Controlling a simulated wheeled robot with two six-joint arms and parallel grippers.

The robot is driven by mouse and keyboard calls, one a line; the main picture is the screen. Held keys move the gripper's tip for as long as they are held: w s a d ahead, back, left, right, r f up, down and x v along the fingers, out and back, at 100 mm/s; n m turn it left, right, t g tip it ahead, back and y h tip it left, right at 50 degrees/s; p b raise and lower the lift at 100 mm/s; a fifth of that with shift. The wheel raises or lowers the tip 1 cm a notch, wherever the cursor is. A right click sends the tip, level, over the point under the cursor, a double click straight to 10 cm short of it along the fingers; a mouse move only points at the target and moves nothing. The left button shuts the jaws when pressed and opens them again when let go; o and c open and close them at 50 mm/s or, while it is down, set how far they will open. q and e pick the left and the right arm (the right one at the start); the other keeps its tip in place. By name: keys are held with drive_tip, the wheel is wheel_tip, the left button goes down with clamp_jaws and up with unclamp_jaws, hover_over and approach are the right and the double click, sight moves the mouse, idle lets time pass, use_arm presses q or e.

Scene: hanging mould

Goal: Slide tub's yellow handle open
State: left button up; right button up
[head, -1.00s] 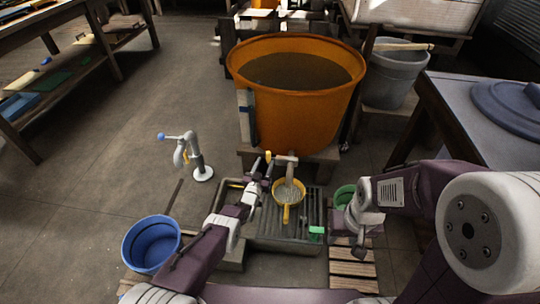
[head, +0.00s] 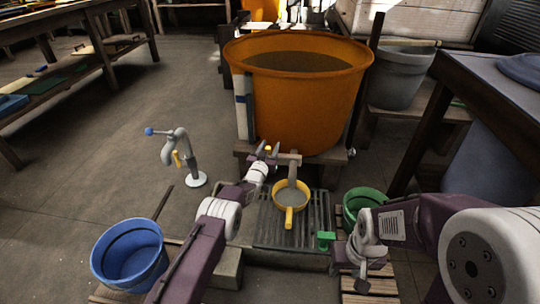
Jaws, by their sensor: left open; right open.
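The large orange tub (head: 300,105) stands at the centre back. A grey spout (head: 292,170) comes from its lower front. A small yellow piece, seemingly its handle (head: 268,148), shows at the spout's left end. My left gripper (head: 267,152) is open with its fingertips at this yellow piece; I cannot tell whether they touch it. My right gripper (head: 361,282) is open and empty, pointing down at the lower right, away from the tub.
A yellow strainer (head: 290,194) with a handle sits below the spout over a slatted grey tray (head: 268,229). A blue bucket (head: 128,254), green bucket (head: 352,202) and white curved stand (head: 194,165) are nearby. Floor on the left is open.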

use_arm(q)
drive_tip(key=shift+w+r, duration=0.1)
clamp_jaws()
idle(1.4)
